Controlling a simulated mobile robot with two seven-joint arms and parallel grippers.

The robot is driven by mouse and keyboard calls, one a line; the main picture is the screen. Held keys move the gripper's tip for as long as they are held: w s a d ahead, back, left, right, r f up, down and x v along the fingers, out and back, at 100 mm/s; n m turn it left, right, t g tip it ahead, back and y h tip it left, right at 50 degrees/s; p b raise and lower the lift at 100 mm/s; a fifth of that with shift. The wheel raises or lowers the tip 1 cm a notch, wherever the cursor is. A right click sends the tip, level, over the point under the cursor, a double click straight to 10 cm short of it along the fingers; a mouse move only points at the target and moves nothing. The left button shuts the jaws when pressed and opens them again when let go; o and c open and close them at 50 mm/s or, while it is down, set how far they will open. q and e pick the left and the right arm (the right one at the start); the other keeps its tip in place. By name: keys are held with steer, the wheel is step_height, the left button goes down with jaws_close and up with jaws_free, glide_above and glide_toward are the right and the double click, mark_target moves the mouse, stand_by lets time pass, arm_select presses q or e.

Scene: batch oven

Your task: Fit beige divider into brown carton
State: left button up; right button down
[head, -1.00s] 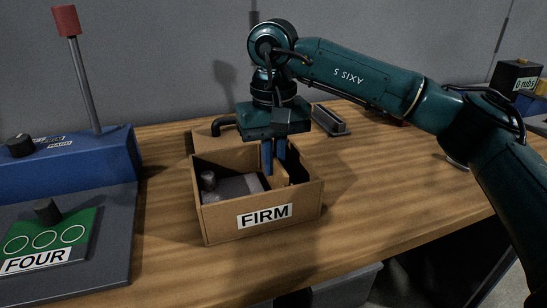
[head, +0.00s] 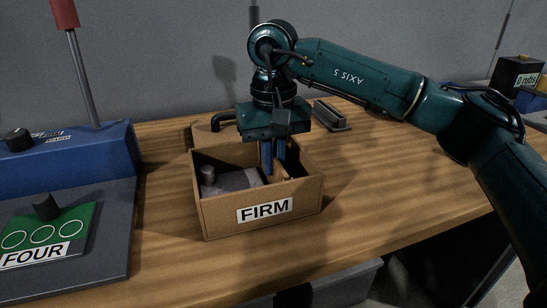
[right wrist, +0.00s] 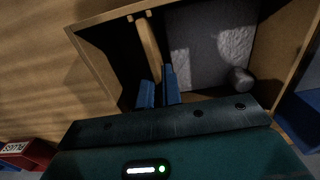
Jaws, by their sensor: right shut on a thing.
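The brown carton (head: 220,215), labelled FIRM, stands open-topped on the wooden table. My right gripper (head: 273,158) points down into it and is shut on the beige divider (right wrist: 149,45). In the right wrist view, the blue fingers (right wrist: 158,88) pinch the divider, and its far end is at the carton wall beside small tabs (right wrist: 138,16). The divider stands on edge inside the carton, beside a grey block with a knob (right wrist: 208,45). Its lower edge is hidden, so I cannot tell whether it is fully down. My left gripper is not in view.
A blue machine (head: 70,160) with a red-topped lever and a green FOUR panel (head: 45,228) stand at the left. A grey slotted holder (head: 331,116) lies behind the carton. The table right of the carton is clear. A grey bin (head: 345,287) is below the table edge.

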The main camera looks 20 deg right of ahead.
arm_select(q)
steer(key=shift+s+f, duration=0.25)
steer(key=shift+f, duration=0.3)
arm_select(e)
steer(key=shift+f, duration=0.3)
steer(key=c, duration=1.5)
jaws_free()
